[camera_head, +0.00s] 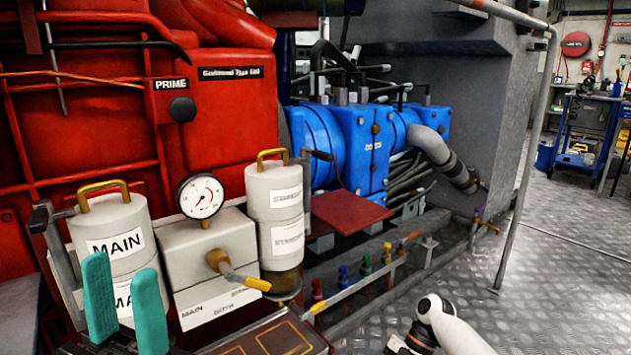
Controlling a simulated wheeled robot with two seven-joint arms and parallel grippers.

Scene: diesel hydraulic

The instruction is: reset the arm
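My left gripper (122,272) shows at the lower left, its two teal fingers pointing up with a clear gap between them. It is open and nothing shows between the fingers. It appears in front of the white canister labelled MAIN (115,228), and whether it touches the canister cannot be told. The rest of the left arm is mostly out of the frame. A white rounded arm link of mine (455,330) enters at the bottom, right of the middle. No fingers of my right gripper show.
A pressure gauge (201,196), a yellow-tipped lever (240,278) and a second white canister (275,205) stand close right of the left gripper. Red machinery (90,120) and a blue pump (360,140) lie behind. A grey handrail (530,150) rises at right; metal floor (580,265) beyond is clear.

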